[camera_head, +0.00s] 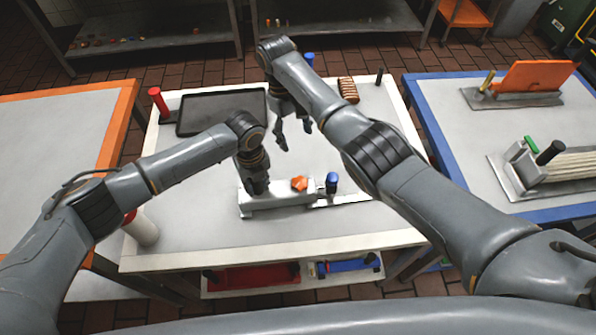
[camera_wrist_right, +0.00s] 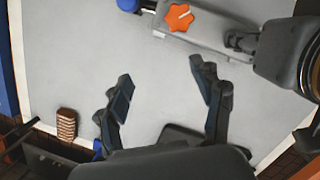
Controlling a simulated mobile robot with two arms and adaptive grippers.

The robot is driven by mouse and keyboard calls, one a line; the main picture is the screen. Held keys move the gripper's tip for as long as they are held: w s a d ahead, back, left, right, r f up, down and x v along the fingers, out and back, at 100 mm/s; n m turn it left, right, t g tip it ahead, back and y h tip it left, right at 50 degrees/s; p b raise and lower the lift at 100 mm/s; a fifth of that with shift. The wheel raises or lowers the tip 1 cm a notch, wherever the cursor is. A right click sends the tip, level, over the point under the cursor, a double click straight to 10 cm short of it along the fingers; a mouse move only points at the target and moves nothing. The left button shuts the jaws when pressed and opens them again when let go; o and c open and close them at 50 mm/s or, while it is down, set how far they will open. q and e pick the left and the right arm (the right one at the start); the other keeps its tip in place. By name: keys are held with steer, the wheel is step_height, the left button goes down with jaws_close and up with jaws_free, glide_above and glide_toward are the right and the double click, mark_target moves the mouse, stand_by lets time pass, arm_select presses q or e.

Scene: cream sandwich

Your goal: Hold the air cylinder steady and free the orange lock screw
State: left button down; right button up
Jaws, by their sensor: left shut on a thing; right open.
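The air cylinder (camera_head: 278,202) is a pale grey block lying near the front middle of the white table. The orange lock screw (camera_head: 299,184), a lobed knob, sits on top of it and also shows at the upper edge of the right wrist view (camera_wrist_right: 178,17). My left gripper (camera_head: 257,189) is shut on the air cylinder at its left end; its fingertips are partly hidden. My right gripper (camera_head: 295,138) is open and empty, above the table behind the lock screw and apart from it. Its two spread fingers show in the right wrist view (camera_wrist_right: 162,84).
A blue-topped knob (camera_head: 331,181) stands at the cylinder's right end. A black tray (camera_head: 220,112), a red handle (camera_head: 158,101) and a brown ribbed block (camera_head: 348,90) lie at the table's back. The white table (camera_head: 200,215) is bare left of the cylinder.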

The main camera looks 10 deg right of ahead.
step_height(320, 180, up, 3)
steer(key=d+n+t+y, duration=0.1)
steer(key=n+t, duration=0.1)
steer(key=n, duration=0.4)
glide_toward(300, 182)
steer(key=shift+y, duration=0.4)
steer(key=f, duration=0.8)
steer(key=shift+d, duration=0.35)
